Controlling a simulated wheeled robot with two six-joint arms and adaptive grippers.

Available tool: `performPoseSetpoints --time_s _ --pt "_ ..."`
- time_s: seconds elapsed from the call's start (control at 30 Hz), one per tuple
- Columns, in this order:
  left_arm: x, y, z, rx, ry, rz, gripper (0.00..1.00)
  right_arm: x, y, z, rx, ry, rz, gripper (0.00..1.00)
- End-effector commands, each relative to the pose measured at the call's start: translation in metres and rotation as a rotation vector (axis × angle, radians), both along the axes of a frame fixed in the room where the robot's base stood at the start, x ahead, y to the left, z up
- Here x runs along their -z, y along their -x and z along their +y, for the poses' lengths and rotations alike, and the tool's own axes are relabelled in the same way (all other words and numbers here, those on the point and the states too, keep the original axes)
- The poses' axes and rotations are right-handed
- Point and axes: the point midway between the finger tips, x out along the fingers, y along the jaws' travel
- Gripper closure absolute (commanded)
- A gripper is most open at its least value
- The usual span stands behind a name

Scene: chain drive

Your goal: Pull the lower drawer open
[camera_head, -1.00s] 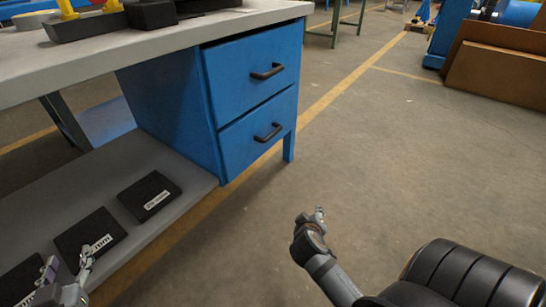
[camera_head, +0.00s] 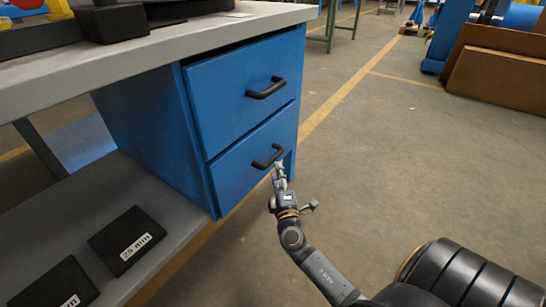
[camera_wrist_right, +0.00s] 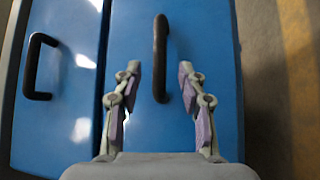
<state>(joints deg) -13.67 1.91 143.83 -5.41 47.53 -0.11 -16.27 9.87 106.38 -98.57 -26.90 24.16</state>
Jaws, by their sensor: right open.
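The blue lower drawer (camera_head: 237,175) is shut in the desk's drawer unit, with a black bar handle (camera_head: 267,157) on its front. My right gripper (camera_head: 279,171) is just in front of this handle, near its right end. In the right wrist view, the gripper (camera_wrist_right: 160,76) is open, one finger on each side of the lower handle (camera_wrist_right: 160,50), with gaps on both sides. I cannot tell how deep the handle sits between the fingertips. My left gripper is out of view.
The shut upper drawer (camera_head: 235,85) has its own black handle (camera_head: 266,88). A grey worktop (camera_head: 150,45) overhangs the unit. Black boxes (camera_head: 127,240) lie on the low shelf at left. The floor (camera_head: 420,160) before the drawers is clear.

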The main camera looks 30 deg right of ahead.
Motion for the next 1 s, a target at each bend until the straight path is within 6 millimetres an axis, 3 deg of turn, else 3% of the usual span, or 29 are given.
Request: performPoseSetpoints --time_s 0.1,0.3,0.7,1.0 --pt "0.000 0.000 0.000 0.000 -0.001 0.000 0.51 -0.005 -0.026 -0.011 0.001 0.001 -0.004 0.59" --pt "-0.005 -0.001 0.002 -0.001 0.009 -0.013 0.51 -0.008 -0.056 -0.024 0.001 0.000 -0.002 0.59" --pt "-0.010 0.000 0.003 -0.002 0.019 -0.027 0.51 -0.010 -0.067 -0.029 0.001 -0.001 0.000 0.59" --pt "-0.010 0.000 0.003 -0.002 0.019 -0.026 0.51 -0.010 -0.067 -0.029 0.002 -0.001 0.000 0.98"
